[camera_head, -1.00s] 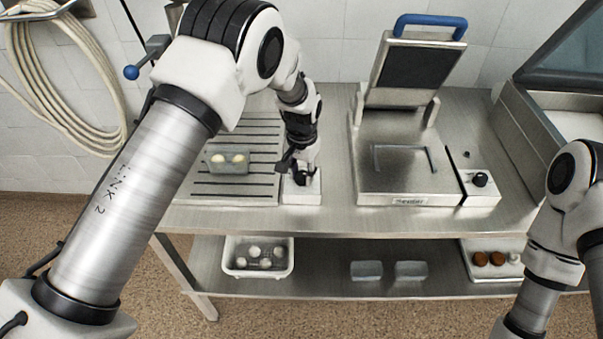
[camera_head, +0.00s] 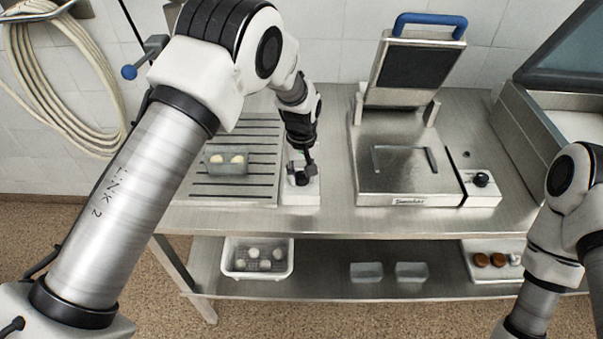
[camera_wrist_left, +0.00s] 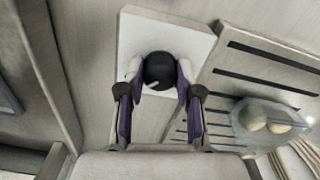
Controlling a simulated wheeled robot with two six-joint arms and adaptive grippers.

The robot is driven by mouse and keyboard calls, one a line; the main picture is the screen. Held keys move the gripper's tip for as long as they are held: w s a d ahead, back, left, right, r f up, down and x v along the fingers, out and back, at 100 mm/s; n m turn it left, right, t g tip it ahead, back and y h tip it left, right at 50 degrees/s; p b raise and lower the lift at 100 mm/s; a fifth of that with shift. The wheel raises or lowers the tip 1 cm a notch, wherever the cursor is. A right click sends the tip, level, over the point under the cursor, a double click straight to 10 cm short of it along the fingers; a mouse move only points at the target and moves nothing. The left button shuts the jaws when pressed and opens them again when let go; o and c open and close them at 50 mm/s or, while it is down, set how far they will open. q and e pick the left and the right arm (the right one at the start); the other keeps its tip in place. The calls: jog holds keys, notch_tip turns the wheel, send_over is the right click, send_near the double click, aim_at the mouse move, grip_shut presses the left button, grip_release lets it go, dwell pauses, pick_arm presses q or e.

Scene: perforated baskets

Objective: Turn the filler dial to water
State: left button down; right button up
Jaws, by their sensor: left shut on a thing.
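The filler dial is a round black knob (camera_wrist_left: 159,70) with a short pale mark, on a small white box (camera_head: 301,194) at the right edge of the slatted drain board. My left gripper (camera_wrist_left: 158,88) is shut on the knob, one finger on each side, in the left wrist view. In the head view the left gripper (camera_head: 300,173) reaches down onto the box and partly hides the knob. Any labels around the dial are not readable. My right gripper is out of view; only part of that arm shows at the right.
A clear tub (camera_head: 226,163) with two pale balls sits on the slatted drain board (camera_head: 205,190). A sealing machine (camera_head: 398,180) with a raised lid and its own black knob (camera_head: 481,179) stands to the right. The lower shelf holds a white perforated basket (camera_head: 258,272) and clear tubs (camera_head: 366,272).

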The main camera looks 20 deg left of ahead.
aim_at(301, 175)
pick_arm(q)
jog(key=shift+s+f, duration=0.15)
jog(key=shift+f, duration=0.05)
jog(key=c, duration=1.1)
grip_release()
jog(key=o, duration=0.3)
jog(key=shift+o, duration=0.2)
jog(key=shift+w, duration=0.2)
notch_tip(301, 175, up, 12)
